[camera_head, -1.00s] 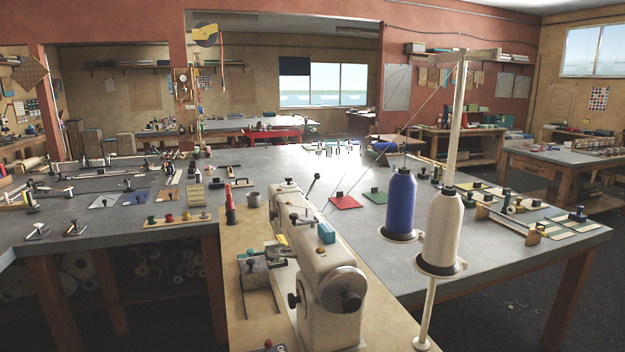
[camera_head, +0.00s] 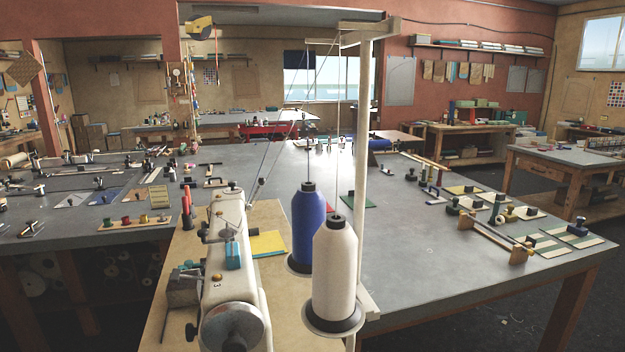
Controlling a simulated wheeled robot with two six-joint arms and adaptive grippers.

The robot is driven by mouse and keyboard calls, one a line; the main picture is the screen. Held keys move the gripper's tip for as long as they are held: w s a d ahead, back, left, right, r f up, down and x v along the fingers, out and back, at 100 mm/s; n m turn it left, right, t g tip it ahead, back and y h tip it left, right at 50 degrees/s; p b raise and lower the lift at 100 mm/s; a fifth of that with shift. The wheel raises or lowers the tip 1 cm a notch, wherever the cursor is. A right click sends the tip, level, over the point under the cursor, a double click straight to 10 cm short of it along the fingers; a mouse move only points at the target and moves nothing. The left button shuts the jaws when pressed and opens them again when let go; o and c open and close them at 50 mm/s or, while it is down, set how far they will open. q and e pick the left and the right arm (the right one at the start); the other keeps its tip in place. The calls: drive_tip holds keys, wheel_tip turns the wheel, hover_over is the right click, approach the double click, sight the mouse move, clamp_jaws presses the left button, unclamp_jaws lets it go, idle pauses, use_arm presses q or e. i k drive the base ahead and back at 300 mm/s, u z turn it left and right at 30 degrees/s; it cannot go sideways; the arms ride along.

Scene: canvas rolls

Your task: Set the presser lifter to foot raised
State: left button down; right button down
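A cream sewing machine (camera_head: 246,288) stands on a tan worktop at the lower middle. Its handwheel (camera_head: 233,326) faces me. Small dark knobs and a metal assembly (camera_head: 184,286) show along its left side. I cannot tell which of these parts is the presser lifter, nor its setting. The presser foot is hidden. Neither of my grippers is in view.
A thread stand (camera_head: 362,190) rises right of the machine, with a blue cone (camera_head: 308,225) and a white cone (camera_head: 334,268) close by. A yellow sheet (camera_head: 268,243) lies beside the machine. The grey table (camera_head: 410,255) has bare room right of the cones.

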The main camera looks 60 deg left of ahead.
sight(260, 181)
drive_tip(key=i, duration=2.65)
drive_tip(key=u, duration=2.9)
drive_tip(key=i, duration=0.7)
drive_tip(key=u, duration=1.15)
